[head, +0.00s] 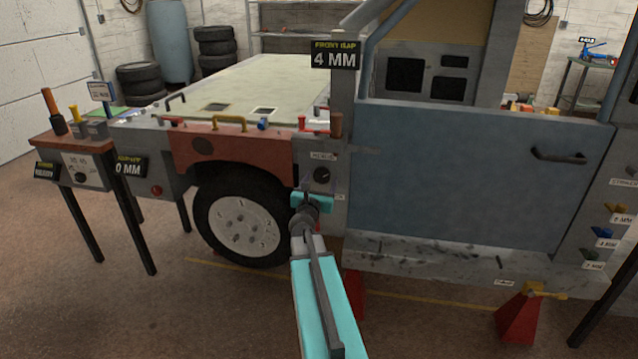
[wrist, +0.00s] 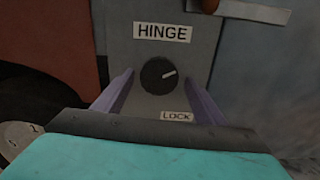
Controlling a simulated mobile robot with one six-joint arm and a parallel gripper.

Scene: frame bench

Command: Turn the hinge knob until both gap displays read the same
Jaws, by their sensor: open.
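The hinge knob (head: 322,175) is a round black dial with a light pointer mark on the grey post beside the blue door. In the wrist view the hinge knob (wrist: 158,76) sits under a "HINGE" label, its mark pointing right and slightly up. My gripper (head: 312,197) is just below and in front of the knob. In the wrist view its two fingers stand apart on either side below the knob, with nothing between them. The front gap display (head: 335,55) reads 4 MM. A second gap display (head: 130,167) at left reads 0 MM; its upper label is blurred.
A "LOCK" label (wrist: 176,116) is below the knob. The blue door (head: 470,180) is right of the post, and the wheel (head: 243,222) is left. Red stands (head: 518,318) are beneath the sill. The front floor is mostly clear.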

